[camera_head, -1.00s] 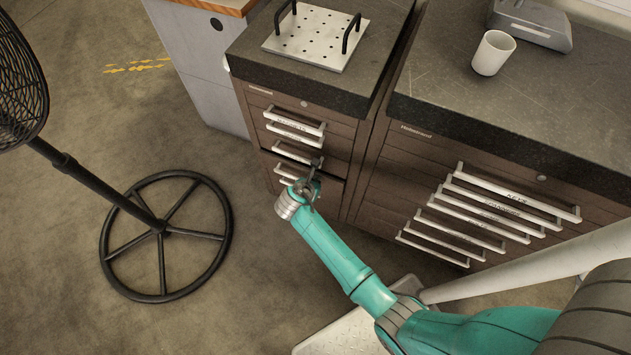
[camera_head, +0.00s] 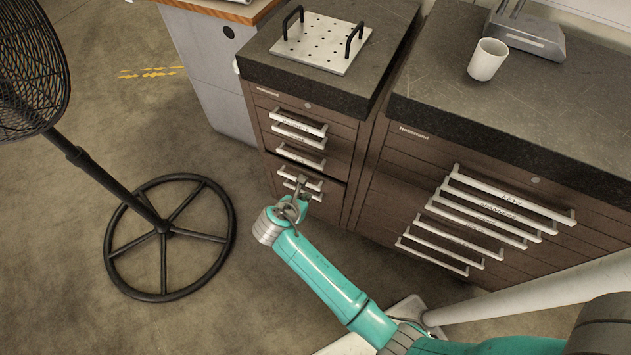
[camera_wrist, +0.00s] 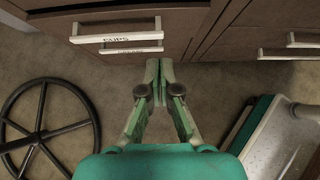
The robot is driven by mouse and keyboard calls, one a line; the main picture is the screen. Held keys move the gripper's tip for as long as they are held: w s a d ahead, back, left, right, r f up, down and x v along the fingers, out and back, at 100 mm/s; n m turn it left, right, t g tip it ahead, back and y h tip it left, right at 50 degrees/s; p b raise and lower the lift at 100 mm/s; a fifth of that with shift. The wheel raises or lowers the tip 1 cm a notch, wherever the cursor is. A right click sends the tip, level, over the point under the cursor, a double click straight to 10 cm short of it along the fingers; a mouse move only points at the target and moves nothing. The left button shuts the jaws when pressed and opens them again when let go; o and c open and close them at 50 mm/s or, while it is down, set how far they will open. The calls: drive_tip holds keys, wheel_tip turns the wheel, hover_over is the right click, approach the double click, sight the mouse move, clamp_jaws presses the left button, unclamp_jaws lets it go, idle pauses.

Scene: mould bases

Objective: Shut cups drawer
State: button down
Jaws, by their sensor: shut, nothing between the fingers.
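The cups drawer (camera_wrist: 170,22) has a brown front, a white pull handle (camera_wrist: 117,37) and a label reading CUPS. It is at the upper left of the wrist view. In the head view it appears to be a low drawer of the left cabinet, where a dark gap (camera_head: 335,180) suggests a front standing slightly out. How far out it is I cannot tell. My gripper (camera_wrist: 159,66) is shut and empty, its fingertips together just right of and below the handle in the wrist view. In the head view my gripper (camera_head: 301,182) overlaps the lower handles; contact is unclear.
A second drawer cabinet (camera_head: 405,165) with several handles stands to the right, bearing a white cup (camera_head: 488,60). A perforated plate (camera_head: 322,45) lies on the left cabinet. A black fan stand (camera_head: 165,235) is on the floor at left. Open floor lies between.

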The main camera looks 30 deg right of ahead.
sight(324, 177)
drive_tip(key=x, duration=0.8)
drive_tip(key=shift+s+d+f, duration=0.15)
drive_tip(key=shift+d+f, duration=0.15)
drive_tip(key=shift+f, duration=0.1)
drive_tip(key=w+d, duration=0.2)
drive_tip(key=shift+d, duration=0.3)
drive_tip(key=shift+w+d, duration=0.25)
drive_tip(key=shift+d, duration=0.1)
drive_tip(key=shift+w+d, duration=0.6)
drive_tip(key=shift+d, duration=0.35)
drive_tip(key=shift+w, duration=0.1)
drive_tip(key=shift+d+r, duration=0.1)
